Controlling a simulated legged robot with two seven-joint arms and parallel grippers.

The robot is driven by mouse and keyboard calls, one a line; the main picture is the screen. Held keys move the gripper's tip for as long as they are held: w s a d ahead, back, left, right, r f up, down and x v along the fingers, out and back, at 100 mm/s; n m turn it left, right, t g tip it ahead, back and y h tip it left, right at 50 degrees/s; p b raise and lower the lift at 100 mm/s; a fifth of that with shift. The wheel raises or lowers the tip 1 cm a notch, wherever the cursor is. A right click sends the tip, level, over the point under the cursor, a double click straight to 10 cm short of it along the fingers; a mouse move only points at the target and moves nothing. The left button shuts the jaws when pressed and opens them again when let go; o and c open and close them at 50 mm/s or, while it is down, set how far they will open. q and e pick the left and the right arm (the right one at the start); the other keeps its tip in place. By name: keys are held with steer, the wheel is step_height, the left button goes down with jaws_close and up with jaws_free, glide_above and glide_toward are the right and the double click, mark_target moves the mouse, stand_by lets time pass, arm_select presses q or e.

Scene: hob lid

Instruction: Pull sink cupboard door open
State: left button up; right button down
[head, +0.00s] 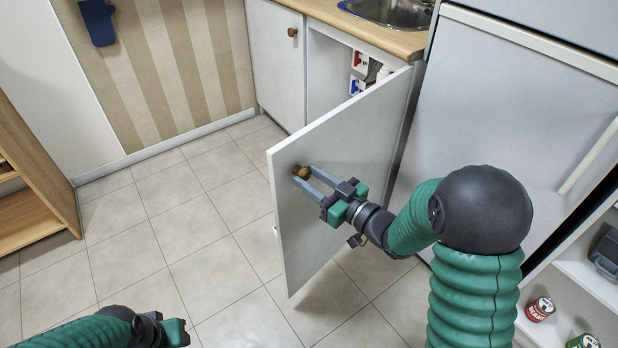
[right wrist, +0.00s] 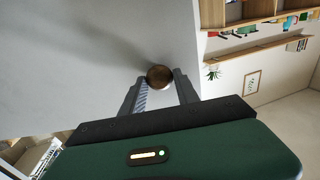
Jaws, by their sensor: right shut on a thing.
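The sink cupboard door (head: 345,145) is a white panel standing wide open into the room, swung out from the cupboard under the sink. Its round brown knob (head: 302,173) is near the door's free upper edge. My right gripper (head: 303,174) is shut on the knob; in the right wrist view the knob (right wrist: 159,76) sits between the two finger tips, with the white door (right wrist: 80,60) behind it. My left gripper (head: 175,332) shows only in part at the bottom left of the head view, away from the door; its fingers are not visible.
The open cupboard (head: 330,75) shows red and blue fittings inside. A closed white door (head: 276,55) is to its left and the fridge (head: 500,110) to its right. A shelf with cans (head: 540,308) is at lower right. The tiled floor (head: 170,225) left of the door is clear.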

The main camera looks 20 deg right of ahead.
steer(key=c, duration=0.9)
jaws_free()
steer(key=shift+c, duration=0.2)
steer(key=p+v, duration=0.6)
steer(key=v, duration=1)
steer(key=shift+s+d+p, duration=0.25)
steer(key=shift+s+p, duration=0.05)
steer(key=shift+p, duration=0.05)
